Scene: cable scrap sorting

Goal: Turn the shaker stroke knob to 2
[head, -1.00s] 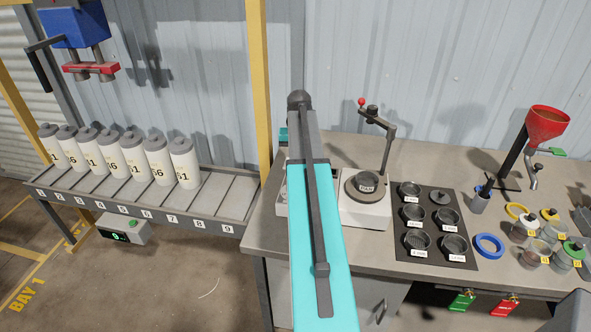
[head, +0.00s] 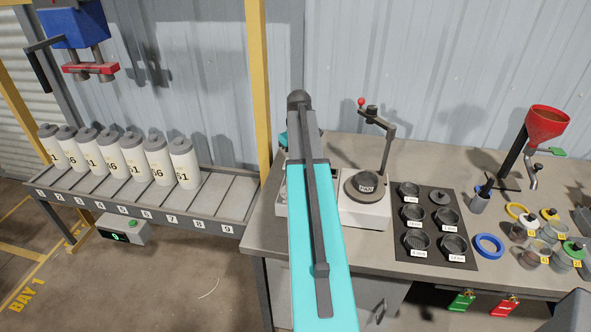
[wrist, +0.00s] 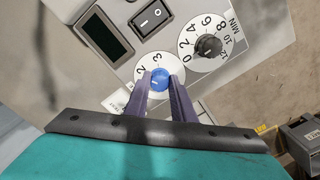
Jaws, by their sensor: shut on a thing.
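In the wrist view, the blue stroke knob (wrist: 160,79) sits on a white dial (wrist: 143,68) with the figures 2 and 3 showing. My gripper (wrist: 161,83) is shut on the knob, one purple finger at each side. The figures nearest the fingers are hidden, and I cannot tell surely which figure the knob points to. In the head view my own teal arm hides the gripper and the knob. The shaker (head: 363,212), a pale base with a pan and a clamp post, stands on the bench just right of my arm.
Beside the knob are a black timer knob (wrist: 208,46) on a minute dial, a rocker switch (wrist: 150,17) and a dark display (wrist: 102,33). Several sieves lie on a black mat (head: 463,263) right of the shaker. A blue ring (head: 488,246) lies further right.

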